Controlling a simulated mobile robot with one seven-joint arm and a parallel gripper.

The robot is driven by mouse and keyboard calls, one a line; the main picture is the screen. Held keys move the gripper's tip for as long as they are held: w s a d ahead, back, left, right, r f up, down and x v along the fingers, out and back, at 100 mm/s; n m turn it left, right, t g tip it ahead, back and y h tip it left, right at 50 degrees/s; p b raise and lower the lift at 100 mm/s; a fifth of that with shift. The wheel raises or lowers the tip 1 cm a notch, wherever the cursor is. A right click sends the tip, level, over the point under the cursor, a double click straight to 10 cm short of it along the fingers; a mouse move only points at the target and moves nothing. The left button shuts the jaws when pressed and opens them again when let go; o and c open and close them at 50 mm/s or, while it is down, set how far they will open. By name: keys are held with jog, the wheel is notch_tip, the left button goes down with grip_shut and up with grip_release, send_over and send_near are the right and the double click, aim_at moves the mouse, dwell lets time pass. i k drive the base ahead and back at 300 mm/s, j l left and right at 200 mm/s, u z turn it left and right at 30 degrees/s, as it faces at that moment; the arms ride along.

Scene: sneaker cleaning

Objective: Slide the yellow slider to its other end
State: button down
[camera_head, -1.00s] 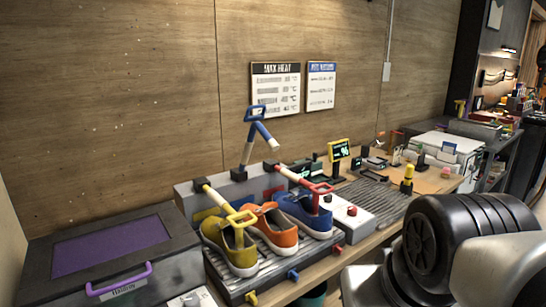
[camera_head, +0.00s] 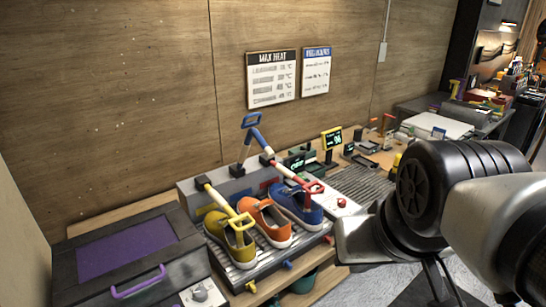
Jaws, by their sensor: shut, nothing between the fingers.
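A small yellow tab (camera_head: 251,286), which looks like the yellow slider, sticks out at the left of the front edge of the grey ribbed shoe rack (camera_head: 236,278). A blue tab (camera_head: 287,265) and a red tab (camera_head: 327,240) sit to its right along the same edge. The slot of the yellow tab is too small to make out. A yellow-handled lever (camera_head: 218,197) leans over the yellow shoe (camera_head: 232,240). My arm reaches in from the right, its near end right of the rack and apart from the tabs. My gripper's fingers do not show.
An orange shoe (camera_head: 265,222) and a blue shoe (camera_head: 298,207) stand beside the yellow one. A blue-handled lever (camera_head: 258,138) stands raised behind. A dark box with a purple lid panel (camera_head: 125,245) is at left. Floor shows in front of the bench.

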aim_at(251, 285)
jog(key=j+u, duration=0.2)
jog(key=l+u, duration=0.2)
jog(key=u, duration=0.3)
jog(key=k+j+z, duration=0.4)
jog(key=j+z, duration=0.15)
jog(key=z, duration=0.2)
jog(key=k+j+z, duration=0.1)
jog(key=z, duration=0.4)
jog(key=j, duration=0.15)
